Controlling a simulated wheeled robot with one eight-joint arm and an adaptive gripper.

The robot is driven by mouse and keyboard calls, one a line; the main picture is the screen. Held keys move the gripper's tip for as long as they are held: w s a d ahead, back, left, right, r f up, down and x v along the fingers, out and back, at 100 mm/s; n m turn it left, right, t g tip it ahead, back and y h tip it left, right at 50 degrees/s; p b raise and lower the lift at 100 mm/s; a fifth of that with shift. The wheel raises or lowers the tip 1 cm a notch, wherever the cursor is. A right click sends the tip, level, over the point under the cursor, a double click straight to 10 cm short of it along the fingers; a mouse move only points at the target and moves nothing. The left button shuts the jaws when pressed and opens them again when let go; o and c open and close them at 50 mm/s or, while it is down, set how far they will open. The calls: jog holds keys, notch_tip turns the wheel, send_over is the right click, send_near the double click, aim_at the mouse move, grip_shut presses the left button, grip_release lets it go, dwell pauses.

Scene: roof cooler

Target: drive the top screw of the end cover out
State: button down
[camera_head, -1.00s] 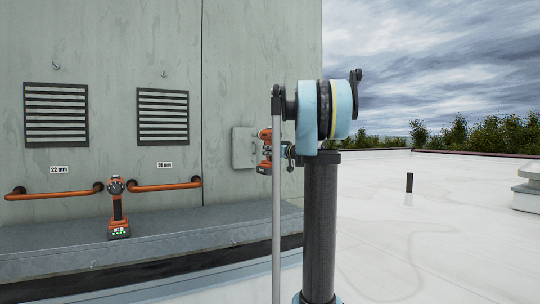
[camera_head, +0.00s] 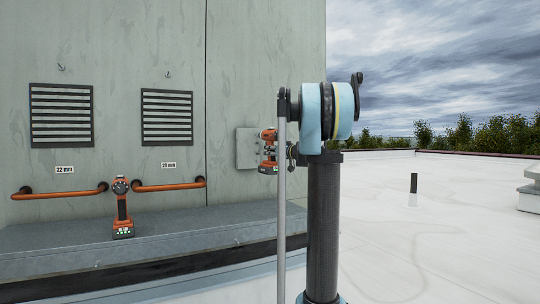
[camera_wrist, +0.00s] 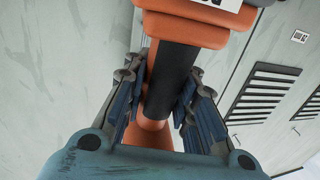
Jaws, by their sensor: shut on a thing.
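My gripper (camera_wrist: 163,88) is shut around the black grip of an orange power driver (camera_wrist: 192,28). In the head view the driver (camera_head: 268,152) shows upright, partly hidden behind my arm. It is in front of or beside a small grey cover plate (camera_head: 246,148) on the grey cabinet wall, likely the end cover. I cannot tell whether the driver touches the plate. The top screw and the driver's bit cannot be made out in either view.
A second orange driver (camera_head: 122,212) stands on the grey ledge (camera_head: 190,224) below two orange rails (camera_head: 60,194). Labels and two louvred vents (camera_head: 167,118) are on the wall.

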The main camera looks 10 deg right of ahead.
jog(key=shift+w+d+r, duration=0.1)
jog(key=shift+w+d, duration=0.1)
jog(key=shift+d, duration=0.5)
dwell(0.6)
jog(key=shift+d+x, duration=0.2)
jog(key=shift+x, duration=0.9)
dwell(2.4)
jog(key=shift+s+d, duration=0.15)
jog(key=shift+s, duration=0.3)
dwell(1.6)
jog(key=shift+s, duration=0.1)
jog(key=a+v, duration=0.1)
jog(key=v, duration=0.5)
jog(key=shift+s, duration=0.35)
dwell(0.9)
